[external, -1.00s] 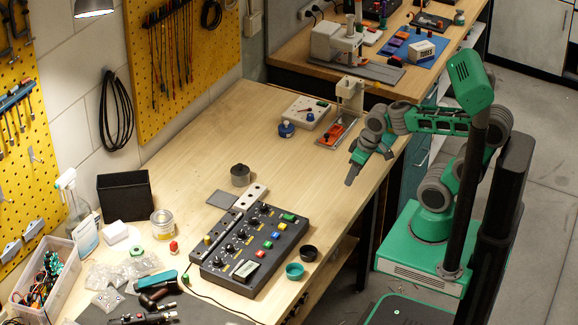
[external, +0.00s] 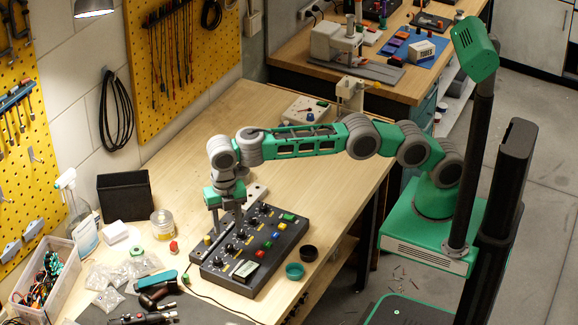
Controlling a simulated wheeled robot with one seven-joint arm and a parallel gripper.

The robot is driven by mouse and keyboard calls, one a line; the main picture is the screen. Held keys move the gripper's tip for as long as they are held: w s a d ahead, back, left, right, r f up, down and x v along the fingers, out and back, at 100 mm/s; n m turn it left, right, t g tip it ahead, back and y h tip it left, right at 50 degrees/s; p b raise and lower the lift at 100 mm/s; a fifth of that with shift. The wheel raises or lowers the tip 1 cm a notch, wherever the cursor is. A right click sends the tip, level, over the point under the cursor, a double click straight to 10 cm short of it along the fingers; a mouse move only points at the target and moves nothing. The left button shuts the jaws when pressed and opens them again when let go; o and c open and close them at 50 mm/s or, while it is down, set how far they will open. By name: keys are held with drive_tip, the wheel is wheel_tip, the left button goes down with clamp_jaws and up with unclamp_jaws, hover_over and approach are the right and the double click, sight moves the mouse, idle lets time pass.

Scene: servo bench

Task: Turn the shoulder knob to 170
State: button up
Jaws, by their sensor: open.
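The dark control panel (external: 225,271) lies on the wooden bench, with a row of knobs along its left side and several coloured buttons on its right. I cannot read the knob labels, so I cannot tell which is the shoulder knob or what it is set to. My gripper (external: 227,230) points down over the upper left part of the panel, near the knob row. Its fingers are apart with no object seen between them. The arm and gripper hide part of the panel's upper end and the knobs there. Whether a finger touches a knob cannot be told.
A black cup (external: 308,253) and a teal cup (external: 294,271) stand at the panel's right, near the bench edge. A tin (external: 162,224), a black bin (external: 125,195) and a red-topped piece (external: 173,247) stand to the left. The bench behind the arm is mostly clear.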

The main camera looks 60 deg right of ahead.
sight(229, 245)
wheel_tip(229, 245, down, 8)
drive_tip(key=shift+r+p, duration=0.1)
drive_tip(key=shift+p, duration=0.6)
clamp_jaws()
